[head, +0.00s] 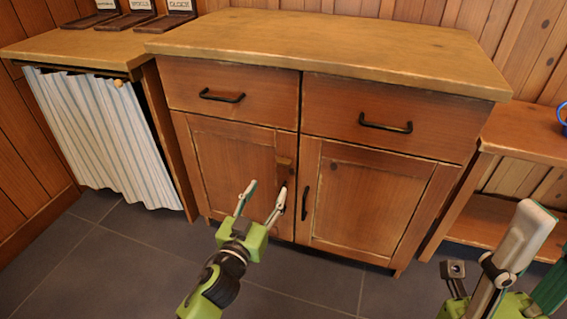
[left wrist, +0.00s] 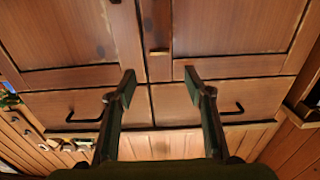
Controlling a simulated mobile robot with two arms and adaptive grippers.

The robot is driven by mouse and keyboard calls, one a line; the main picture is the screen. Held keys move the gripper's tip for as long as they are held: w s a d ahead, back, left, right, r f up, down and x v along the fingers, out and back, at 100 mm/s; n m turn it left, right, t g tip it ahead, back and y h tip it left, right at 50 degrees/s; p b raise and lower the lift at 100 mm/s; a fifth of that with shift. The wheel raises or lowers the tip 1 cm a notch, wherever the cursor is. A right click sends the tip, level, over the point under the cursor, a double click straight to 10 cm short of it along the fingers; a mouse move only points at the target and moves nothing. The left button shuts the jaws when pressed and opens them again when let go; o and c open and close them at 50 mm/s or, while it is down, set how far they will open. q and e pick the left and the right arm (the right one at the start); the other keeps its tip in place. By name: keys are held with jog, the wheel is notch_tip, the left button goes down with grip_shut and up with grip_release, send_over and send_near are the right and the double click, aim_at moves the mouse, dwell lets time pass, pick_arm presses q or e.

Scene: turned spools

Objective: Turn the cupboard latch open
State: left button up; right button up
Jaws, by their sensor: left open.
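The cupboard (head: 230,170) stands ahead with two shut drawers above two shut doors. A small tan wooden latch (head: 284,161) sits near the top of the doors, by the seam between them. The left wrist view, which looks upside down, shows the latch (left wrist: 158,51) as a short crosswise bar. My left gripper (head: 262,192) is open and empty, in front of the left door and below the latch in the head view. In the left wrist view the latch lies between and beyond its fingertips (left wrist: 160,78). My right gripper (head: 530,245) is at lower right, partly cut off.
A black right door handle (head: 305,203) is close to the left gripper. Black drawer handles (head: 385,124) stick out above. A striped curtain (head: 98,135) hangs at left, and a low wooden shelf (head: 520,140) stands at right. The dark tiled floor (head: 120,250) is clear in front.

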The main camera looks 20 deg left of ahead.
aim_at(282, 164)
pick_arm(q)
jog(key=w+b, duration=0.1)
jog(key=w, duration=0.8)
jog(key=shift+w+d+b, duration=0.2)
jog(key=shift+w+b, duration=0.1)
jog(key=shift+b, duration=0.05)
jog(key=shift+w, duration=0.7)
jog(key=c, duration=1.1)
